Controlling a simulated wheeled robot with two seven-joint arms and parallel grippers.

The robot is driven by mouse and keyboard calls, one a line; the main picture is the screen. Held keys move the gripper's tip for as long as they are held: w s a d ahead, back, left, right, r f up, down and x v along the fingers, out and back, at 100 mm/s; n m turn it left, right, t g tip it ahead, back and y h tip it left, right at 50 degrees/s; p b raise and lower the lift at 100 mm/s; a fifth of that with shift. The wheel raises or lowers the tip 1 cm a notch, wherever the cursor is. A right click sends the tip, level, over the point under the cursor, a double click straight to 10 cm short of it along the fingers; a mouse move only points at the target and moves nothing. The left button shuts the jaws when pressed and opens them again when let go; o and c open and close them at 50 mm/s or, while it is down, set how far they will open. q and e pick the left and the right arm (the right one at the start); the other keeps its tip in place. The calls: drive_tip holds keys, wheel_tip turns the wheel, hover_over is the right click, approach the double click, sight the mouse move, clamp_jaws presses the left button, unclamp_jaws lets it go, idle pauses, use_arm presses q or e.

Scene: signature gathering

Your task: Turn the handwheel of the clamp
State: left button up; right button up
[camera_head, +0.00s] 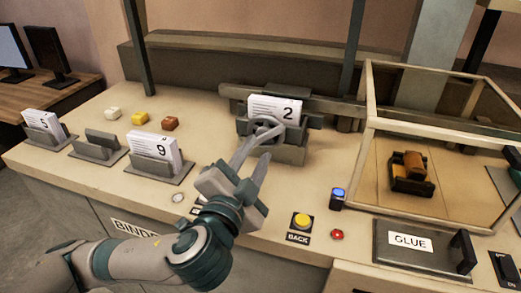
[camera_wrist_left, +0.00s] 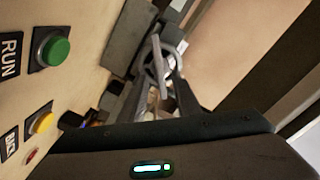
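The clamp (camera_head: 290,153) is a dark grey block at the middle back of the bench, with a stack of white sheets marked 2 (camera_head: 273,110) standing in it. Its grey handwheel (camera_head: 268,131) is on the front side, partly hidden by my gripper. My left gripper (camera_head: 259,149) reaches up to the handwheel, its two fingers spread apart. I cannot tell whether they touch the wheel. In the left wrist view the handwheel (camera_wrist_left: 158,62) shows as grey bars beyond the dark gripper body. My right gripper is not in view.
Paper holders marked 5 (camera_head: 42,126) and 9 (camera_head: 158,155) stand left. A yellow BACK button (camera_head: 301,220), blue button (camera_head: 338,195) and red button (camera_head: 337,234) lie right of my arm. A glass case (camera_head: 440,150) and GLUE plate (camera_head: 408,262) stand right. A green RUN button (camera_wrist_left: 54,51) shows too.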

sight(263, 140)
use_arm(q)
drive_tip(key=shift+w+d, duration=0.15)
drive_tip(key=shift+w, duration=0.45)
drive_tip(key=shift+w+d+r, duration=0.1)
drive_tip(key=shift+w+d, duration=0.1)
drive_tip(key=shift+w, duration=0.35)
drive_tip(key=shift+w+d, duration=0.25)
drive_tip(key=shift+w, duration=0.4)
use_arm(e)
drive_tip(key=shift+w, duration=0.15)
use_arm(q)
clamp_jaws()
